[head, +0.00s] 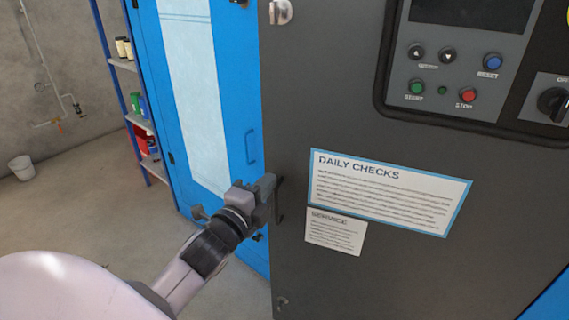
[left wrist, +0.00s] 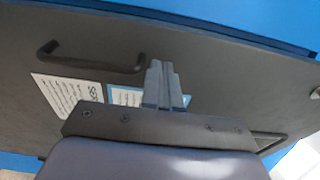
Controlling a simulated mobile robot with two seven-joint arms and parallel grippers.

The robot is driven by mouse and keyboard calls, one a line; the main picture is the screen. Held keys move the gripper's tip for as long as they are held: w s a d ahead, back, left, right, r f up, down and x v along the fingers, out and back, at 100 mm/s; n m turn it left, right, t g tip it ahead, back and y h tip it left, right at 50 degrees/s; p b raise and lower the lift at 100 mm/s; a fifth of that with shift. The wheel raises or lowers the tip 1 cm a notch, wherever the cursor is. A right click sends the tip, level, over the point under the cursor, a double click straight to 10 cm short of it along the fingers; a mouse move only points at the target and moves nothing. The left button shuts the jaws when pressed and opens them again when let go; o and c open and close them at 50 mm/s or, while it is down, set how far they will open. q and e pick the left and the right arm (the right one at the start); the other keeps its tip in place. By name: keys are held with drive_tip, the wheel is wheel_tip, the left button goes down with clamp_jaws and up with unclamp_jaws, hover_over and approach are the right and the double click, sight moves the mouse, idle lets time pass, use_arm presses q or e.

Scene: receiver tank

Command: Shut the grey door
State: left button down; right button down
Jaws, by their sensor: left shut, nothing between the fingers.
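The grey door (head: 400,270) is a large dark panel that fills the right of the head view. It also spans the left wrist view (left wrist: 220,75). A black bar handle (left wrist: 85,58) shows on it in the left wrist view. In the head view the handle (head: 280,203) is partly hidden behind my left gripper (head: 268,190). That gripper is shut and empty, close to the door's face near its left edge. In the left wrist view the closed fingers (left wrist: 163,75) are beside the handle, not around it. I cannot tell whether they touch the door. My right gripper is out of view.
The door carries a control panel (head: 455,85), a "Daily checks" sign (head: 385,195) and a "Service" label (head: 335,232). A blue cabinet door with a pale panel (head: 195,90) stands left. Shelving (head: 122,65) and a white bucket (head: 21,167) are farther back.

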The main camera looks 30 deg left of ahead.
sight(280, 169)
use_arm(q)
drive_tip(key=w, duration=0.5)
drive_tip(key=w+a, duration=0.1)
drive_tip(key=w, duration=0.2)
drive_tip(key=shift+w, duration=0.25)
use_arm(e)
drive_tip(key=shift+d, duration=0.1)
use_arm(q)
drive_tip(key=shift+w, duration=0.1)
